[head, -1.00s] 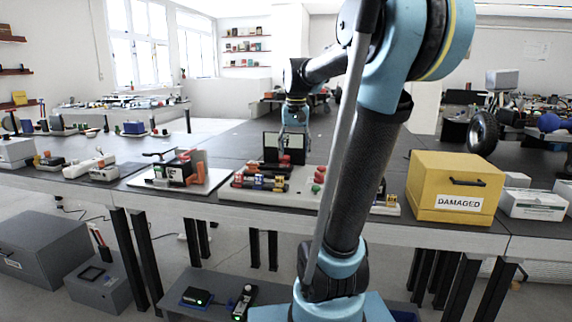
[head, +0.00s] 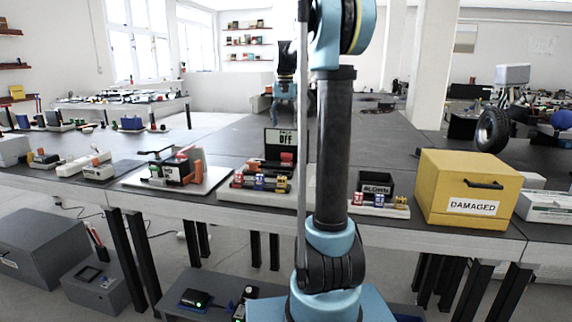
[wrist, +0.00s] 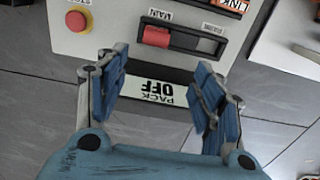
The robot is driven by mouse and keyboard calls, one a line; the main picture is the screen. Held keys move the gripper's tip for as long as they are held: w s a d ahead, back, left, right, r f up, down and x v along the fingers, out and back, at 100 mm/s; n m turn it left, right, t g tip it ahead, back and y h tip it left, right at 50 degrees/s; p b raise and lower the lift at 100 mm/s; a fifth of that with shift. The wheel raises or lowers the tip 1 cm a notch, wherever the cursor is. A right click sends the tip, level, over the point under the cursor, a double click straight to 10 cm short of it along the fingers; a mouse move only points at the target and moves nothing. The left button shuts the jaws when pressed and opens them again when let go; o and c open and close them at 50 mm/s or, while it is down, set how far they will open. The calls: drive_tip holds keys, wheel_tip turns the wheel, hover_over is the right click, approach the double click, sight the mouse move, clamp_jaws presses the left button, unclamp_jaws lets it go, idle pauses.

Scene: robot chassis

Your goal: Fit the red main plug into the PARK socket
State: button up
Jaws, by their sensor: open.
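The red main plug (wrist: 155,37) sits at the left end of a dark slotted holder (wrist: 200,44) in the wrist view, beside a small MAIN label. Other small lettering beside the holder is too small to read surely, so I cannot tell which end is PARK. In the head view a red part (head: 287,157), probably the plug, shows below the PACK OFF sign (head: 279,139). My gripper (wrist: 158,100) is open and empty, its blue fingers apart on either side of the sign. In the head view my gripper (head: 285,112) is above the bench, behind the sign.
A red stop button (wrist: 76,20) and an orange LINK part (wrist: 230,8) flank the holder. Several coloured blocks (head: 260,183) stand at the panel's front. A black BLOWN bin (head: 377,182) and yellow DAMAGED box (head: 460,188) stand to the right.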

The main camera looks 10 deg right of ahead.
hover_over(287, 155)
drive_tip(key=w, duration=0.2)
drive_tip(key=f, duration=0.9)
drive_tip(key=shift+s+a, duration=0.1)
drive_tip(key=shift+a, duration=0.1)
drive_tip(key=shift+s+d+f, duration=0.15)
drive_tip(key=shift+f, duration=1.25)
drive_tip(key=shift+s+d+f, duration=0.1)
drive_tip(key=shift+f, duration=1.3)
drive_tip(key=c, duration=1.2)
